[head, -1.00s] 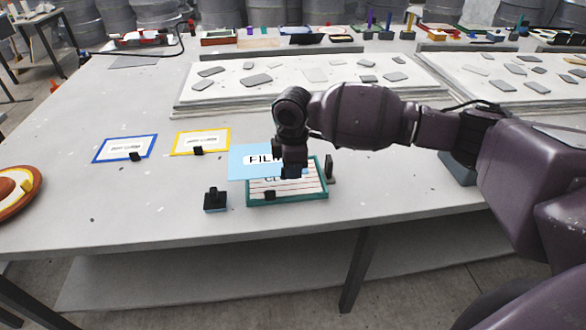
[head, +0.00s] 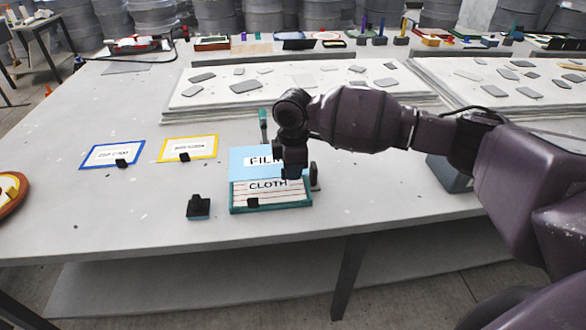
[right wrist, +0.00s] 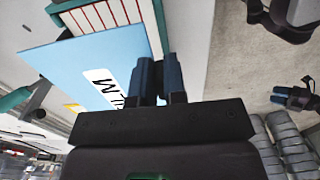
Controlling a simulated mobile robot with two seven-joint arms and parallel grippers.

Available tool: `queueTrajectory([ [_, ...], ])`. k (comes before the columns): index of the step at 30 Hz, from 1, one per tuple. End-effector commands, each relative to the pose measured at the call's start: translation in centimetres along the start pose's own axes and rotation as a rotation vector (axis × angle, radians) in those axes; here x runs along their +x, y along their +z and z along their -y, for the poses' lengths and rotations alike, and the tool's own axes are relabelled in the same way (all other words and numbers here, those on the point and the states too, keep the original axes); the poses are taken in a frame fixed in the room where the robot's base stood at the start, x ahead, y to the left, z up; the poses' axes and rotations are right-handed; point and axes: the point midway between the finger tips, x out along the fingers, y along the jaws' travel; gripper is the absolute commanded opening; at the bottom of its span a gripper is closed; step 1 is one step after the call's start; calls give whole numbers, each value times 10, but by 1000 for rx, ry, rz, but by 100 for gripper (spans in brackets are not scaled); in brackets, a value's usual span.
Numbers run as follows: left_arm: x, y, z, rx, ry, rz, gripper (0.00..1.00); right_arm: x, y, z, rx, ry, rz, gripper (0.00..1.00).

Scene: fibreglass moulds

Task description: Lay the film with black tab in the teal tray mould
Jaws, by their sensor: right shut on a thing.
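The film (head: 243,158) is a light blue sheet marked FILM. My right gripper (head: 291,172) is shut on its right part, where the fingers hide the black tab. In the right wrist view the film (right wrist: 75,60) runs from beside the closed fingers (right wrist: 157,78). The teal tray mould (head: 270,208) stands near the table's front edge. A white, red-lined cloth (head: 268,194) marked CLOTH lies in it, with a black tab at its front. The film covers the tray's back part; whether it touches is unclear. Dark fingers, apparently my left gripper (right wrist: 295,97), show small in the right wrist view.
A black block with a knob (head: 198,208) stands left of the tray. A dark upright piece (head: 314,176) stands at its right, a teal post (head: 263,124) behind. Blue-framed (head: 112,154) and yellow-framed (head: 187,148) sheets lie left. A white board (head: 300,85) with grey pieces lies behind.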

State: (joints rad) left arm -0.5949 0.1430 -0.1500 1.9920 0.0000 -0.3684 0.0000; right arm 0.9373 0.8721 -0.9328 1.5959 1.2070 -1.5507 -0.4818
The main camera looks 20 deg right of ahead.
Motion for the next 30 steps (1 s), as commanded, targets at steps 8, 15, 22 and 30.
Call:
queueTrajectory([
  [8, -5, -13, 2, 0, -2, -13, 54, -3, 0, 0, 1, 2, -1, 0],
  [15, -5, -2, 1, -1, -2, 2, 54, 20, 0, 0, 1, -2, -1, 0],
  [22, -4, 6, 1, -2, -3, 15, 54, 39, 0, 0, 0, -2, -1, 0],
  [30, -1, 10, 0, -1, -1, 19, 54, 60, 0, 0, 1, -2, 1, 0],
])
